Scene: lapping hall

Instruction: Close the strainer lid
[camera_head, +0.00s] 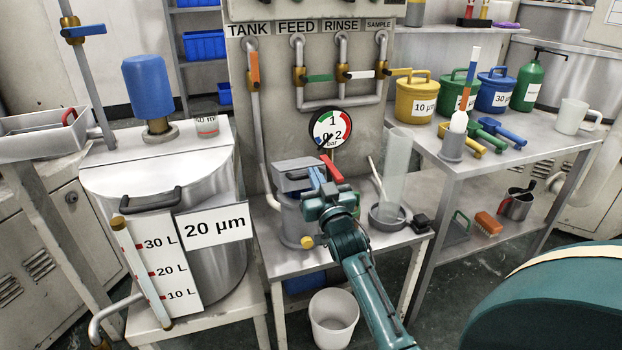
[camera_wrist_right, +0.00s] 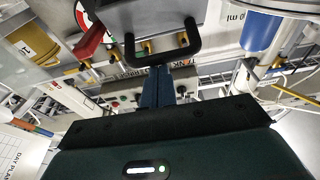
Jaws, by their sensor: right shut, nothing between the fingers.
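The strainer (camera_head: 289,222) is a grey pot on the middle metal bench, below the pressure gauge. Its grey lid (camera_head: 290,163) carries a dark handle (camera_head: 296,175); I cannot tell how far the lid stands off the rim. In the right wrist view the black handle (camera_wrist_right: 165,55) on the grey lid (camera_wrist_right: 150,14) is just beyond my fingertips. My right gripper (camera_head: 318,180) is at the right side of the lid, its blue fingers shut and empty. The gripper and arm hide part of the strainer's right side. My left gripper is not in view.
A red lever (camera_head: 332,169) is close right of the gripper. A clear cylinder (camera_head: 396,165) and a grey dish (camera_head: 391,218) stand farther right. The steel 20 µm tank (camera_head: 215,268) stands left. A white bucket (camera_head: 333,320) is on the floor in front.

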